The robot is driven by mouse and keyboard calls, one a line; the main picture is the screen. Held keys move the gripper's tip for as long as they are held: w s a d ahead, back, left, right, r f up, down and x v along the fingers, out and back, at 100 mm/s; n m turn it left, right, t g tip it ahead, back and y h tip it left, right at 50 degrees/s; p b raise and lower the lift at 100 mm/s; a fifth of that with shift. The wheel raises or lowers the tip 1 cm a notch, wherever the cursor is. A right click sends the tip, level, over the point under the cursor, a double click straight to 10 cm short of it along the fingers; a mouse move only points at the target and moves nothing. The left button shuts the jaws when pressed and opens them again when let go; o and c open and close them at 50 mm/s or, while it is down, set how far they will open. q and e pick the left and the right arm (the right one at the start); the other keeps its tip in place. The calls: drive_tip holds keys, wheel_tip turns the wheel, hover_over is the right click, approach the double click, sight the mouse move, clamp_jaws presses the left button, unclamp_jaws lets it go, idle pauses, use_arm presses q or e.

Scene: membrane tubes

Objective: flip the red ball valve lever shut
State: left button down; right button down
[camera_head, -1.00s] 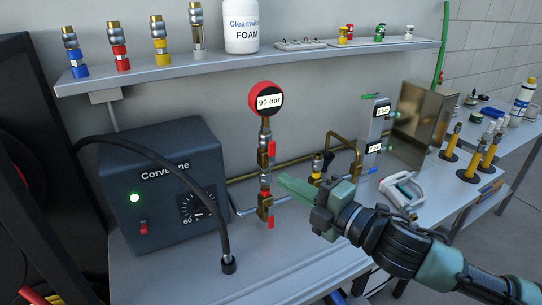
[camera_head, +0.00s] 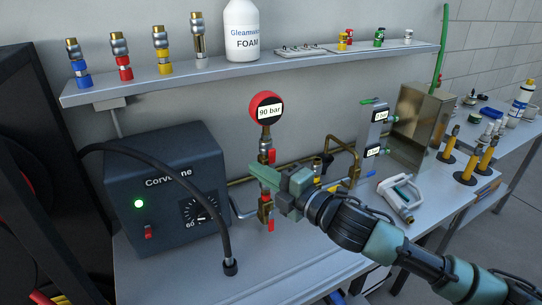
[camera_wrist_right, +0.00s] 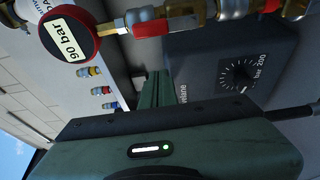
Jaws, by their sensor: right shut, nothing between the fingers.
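A vertical brass pipe under the red 90 bar gauge (camera_head: 266,108) carries two red valve levers. The upper red lever (camera_head: 271,156) points down beside the pipe, just below the gauge. The lower red lever (camera_head: 271,224) also hangs down, near the bench. My right gripper (camera_head: 262,177) is shut and empty, its green fingers crossing in front of the pipe between the two levers and hiding part of it. The right wrist view shows the shut fingers (camera_wrist_right: 155,88) below a red lever (camera_wrist_right: 150,28); contact cannot be told. My left gripper is not in view.
A dark control box (camera_head: 165,185) with a dial stands left of the pipe, a black hose (camera_head: 224,225) in front of it. A shelf (camera_head: 160,88) with fittings and a foam bottle (camera_head: 242,35) runs above.

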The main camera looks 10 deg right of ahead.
sight(272, 162)
drive_tip(key=w+d, duration=0.1)
drive_tip(key=w+d+p, duration=0.1)
drive_tip(key=d, duration=0.1)
drive_tip(key=shift+w+p, duration=0.1)
drive_tip(key=shift+p, duration=0.2)
idle(0.3)
